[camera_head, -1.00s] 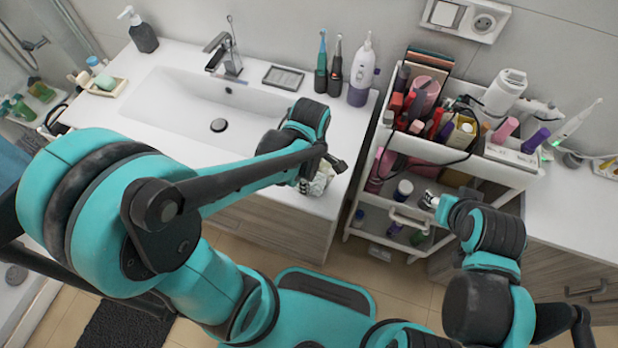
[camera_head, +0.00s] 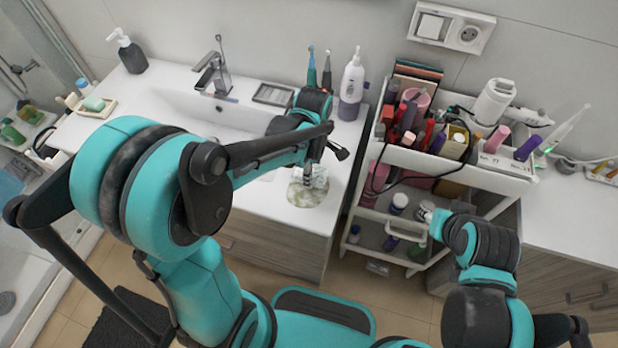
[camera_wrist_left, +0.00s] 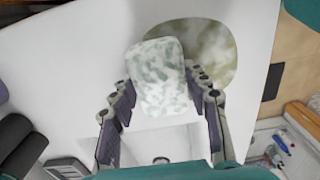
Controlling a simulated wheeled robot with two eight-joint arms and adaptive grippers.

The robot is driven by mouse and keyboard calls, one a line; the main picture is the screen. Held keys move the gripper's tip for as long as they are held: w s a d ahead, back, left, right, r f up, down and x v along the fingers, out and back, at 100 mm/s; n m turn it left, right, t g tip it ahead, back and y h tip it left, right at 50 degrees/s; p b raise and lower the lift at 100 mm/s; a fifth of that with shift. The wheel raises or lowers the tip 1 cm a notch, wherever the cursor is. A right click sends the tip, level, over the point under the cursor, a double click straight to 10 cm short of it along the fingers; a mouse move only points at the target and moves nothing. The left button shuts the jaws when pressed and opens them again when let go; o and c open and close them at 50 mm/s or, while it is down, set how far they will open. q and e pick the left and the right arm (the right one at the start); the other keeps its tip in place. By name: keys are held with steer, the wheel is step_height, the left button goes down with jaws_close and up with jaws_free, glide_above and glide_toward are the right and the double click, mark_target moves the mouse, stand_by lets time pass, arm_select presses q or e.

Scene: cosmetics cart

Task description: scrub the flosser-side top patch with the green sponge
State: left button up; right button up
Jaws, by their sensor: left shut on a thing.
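My left gripper (camera_wrist_left: 160,82) is shut on the sponge (camera_wrist_left: 158,68), a pale green-and-white mottled block between its fingers. In the left wrist view the sponge overlaps the left part of a brownish-grey round patch (camera_wrist_left: 212,48) on the white top; I cannot tell whether they touch. In the head view the patch (camera_head: 307,192) lies near the counter's front right corner, just below my left gripper (camera_head: 311,172). The white and purple flosser (camera_head: 352,85) stands behind it. My right gripper (camera_head: 426,212) is by the cart's lower shelf; its fingers are too small to read.
The sink basin (camera_head: 185,112) is left of the patch. Two electric toothbrushes (camera_head: 311,70) stand at the back beside the flosser. A crowded cosmetics cart (camera_head: 460,165) stands to the right across a narrow gap. The counter's front edge is close to the patch.

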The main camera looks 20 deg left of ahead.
mark_target(303, 202)
arm_select(q)
steer(key=shift+w, duration=0.4)
steer(key=shift+s+r+p, duration=0.1)
steer(key=shift+s+p, duration=0.25)
steer(key=shift+s, duration=1.65)
steer(key=shift+s+a, duration=0.1)
steer(key=shift+s, duration=2.3)
steer(key=shift+w, duration=2.3)
steer(key=shift+w+b, duration=0.55)
steer(key=shift+w, duration=1.5)
steer(key=shift+s+p, duration=0.35)
steer(key=shift+s, duration=1.7)
steer(key=shift+s+f+p, duration=0.2)
steer(key=shift+s+p, duration=0.1)
steer(key=shift+s, duration=2)
steer(key=shift+w+r+b, duration=0.1)
steer(key=shift+w+b, duration=0.6)
steer(key=shift+w, duration=3.75)
step_height(303, 202, up, 7)
steer(key=p, duration=0.5)
steer(key=shift+r+p, duration=0.1)
steer(key=shift+p, duration=0.25)
